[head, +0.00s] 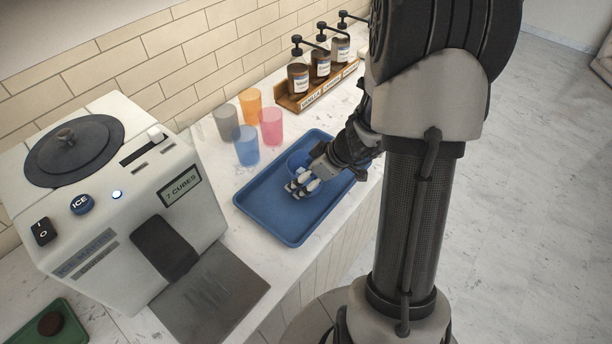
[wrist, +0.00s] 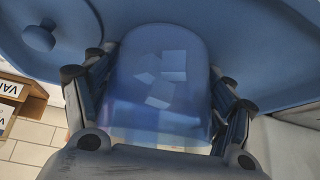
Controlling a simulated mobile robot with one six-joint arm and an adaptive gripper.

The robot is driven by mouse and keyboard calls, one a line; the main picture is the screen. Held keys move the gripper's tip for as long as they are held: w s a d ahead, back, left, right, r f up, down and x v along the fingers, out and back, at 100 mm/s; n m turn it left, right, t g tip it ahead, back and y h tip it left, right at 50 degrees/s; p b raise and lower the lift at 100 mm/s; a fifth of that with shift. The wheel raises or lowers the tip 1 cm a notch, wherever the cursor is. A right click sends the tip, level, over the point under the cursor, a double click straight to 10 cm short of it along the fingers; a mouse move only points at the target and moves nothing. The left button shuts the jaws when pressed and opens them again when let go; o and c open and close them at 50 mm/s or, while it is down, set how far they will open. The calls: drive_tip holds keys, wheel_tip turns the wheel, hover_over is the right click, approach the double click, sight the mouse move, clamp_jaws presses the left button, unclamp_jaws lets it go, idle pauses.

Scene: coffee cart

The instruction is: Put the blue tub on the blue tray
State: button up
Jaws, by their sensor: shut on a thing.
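The blue tub is a translucent vessel between my gripper's fingers in the wrist view (wrist: 160,95); pale square shapes show through its wall. My gripper (head: 302,187) is shut on the tub, with one finger on each side of it. In the head view the tub (head: 297,161) is partly hidden by the gripper, over the right part of the blue tray (head: 262,215). The tray is a flat rectangle with a raised rim on the counter. I cannot tell whether the tub touches the tray.
Grey, orange, pink and blue cups (head: 246,150) stand left behind the tray. A rack of pump bottles (head: 318,88) is against the wall. The ice maker (head: 120,200) stands left. The tray's left part is clear. A small round blue shape (wrist: 38,38) is unclear.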

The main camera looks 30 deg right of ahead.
drive_tip(key=o, duration=1.4)
drive_tip(key=shift+r, duration=0.1)
drive_tip(key=shift+r+p, duration=0.2)
drive_tip(key=shift+p, duration=0.35)
drive_tip(key=p+v, duration=0.2)
drive_tip(key=v, duration=1)
drive_tip(key=shift+f+p, duration=0.1)
drive_tip(key=shift+p, duration=0.3)
